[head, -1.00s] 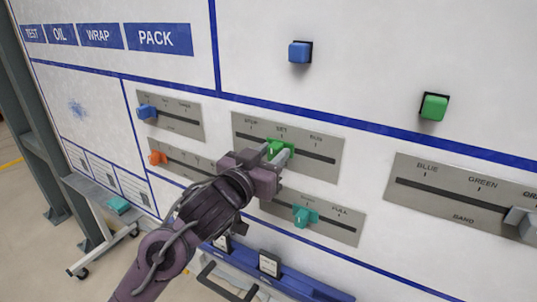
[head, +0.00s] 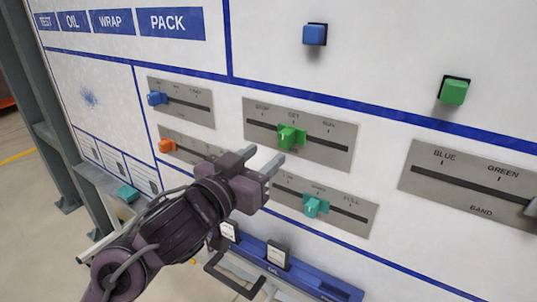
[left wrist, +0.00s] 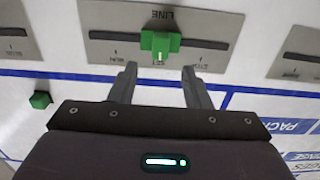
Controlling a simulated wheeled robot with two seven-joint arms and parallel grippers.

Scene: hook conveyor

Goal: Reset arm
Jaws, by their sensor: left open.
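My left gripper (head: 272,168) is open and empty in front of the white panel. Its fingers point at the panel, just below the green slider knob (head: 290,137) on the STOP/SET/RUN plate (head: 340,156). The knob stands at SET, the middle mark. In the left wrist view the green knob (left wrist: 160,42) shows beyond the two spread fingers (left wrist: 157,85), apart from them. My left arm comes in from the lower left and hides part of the lower plates. My right gripper is not in view.
Other sliders have a blue knob (head: 157,99), an orange knob (head: 167,146), a teal knob (head: 315,206) and a grey knob at the right edge. A blue button (head: 314,35) and a green button (head: 454,91) sit higher. A blue rail (head: 320,281) runs below.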

